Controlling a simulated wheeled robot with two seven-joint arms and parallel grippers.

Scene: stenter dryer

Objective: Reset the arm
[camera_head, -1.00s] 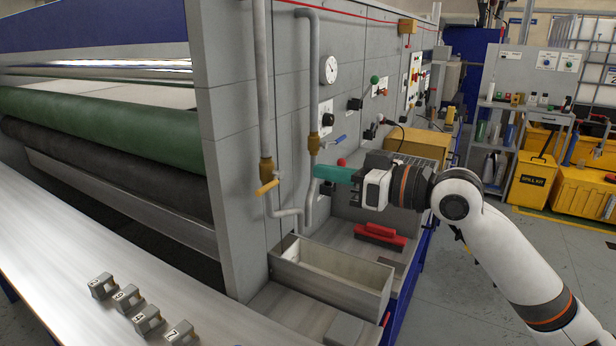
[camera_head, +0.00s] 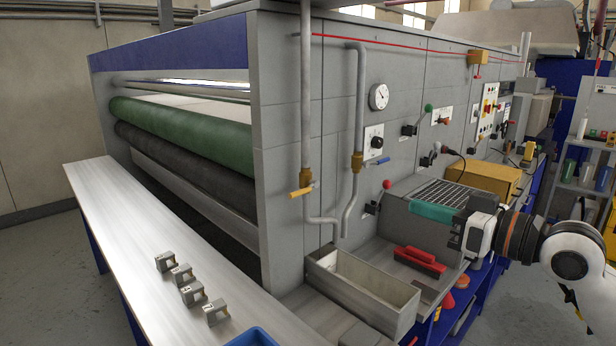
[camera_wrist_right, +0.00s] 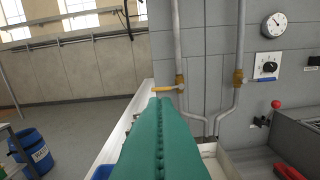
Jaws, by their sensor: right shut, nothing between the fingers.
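My right gripper (camera_head: 412,208) reaches in from the right in the head view. Its teal fingers are shut with nothing between them. They point left, in front of the machine's grey panel and above the bench with the red-handled tool (camera_head: 418,260). In the right wrist view the closed teal fingers (camera_wrist_right: 160,104) point ahead, with the yellow valve handle (camera_wrist_right: 168,89) just beyond their tips in the picture. I cannot tell the distance to it. My left gripper is not in view.
A red-knobbed lever (camera_head: 386,184) stands on the panel near my fingers. Several numbered grey blocks (camera_head: 190,294) lie on the long table (camera_head: 110,215). A blue bin (camera_head: 252,338) shows at the bottom edge.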

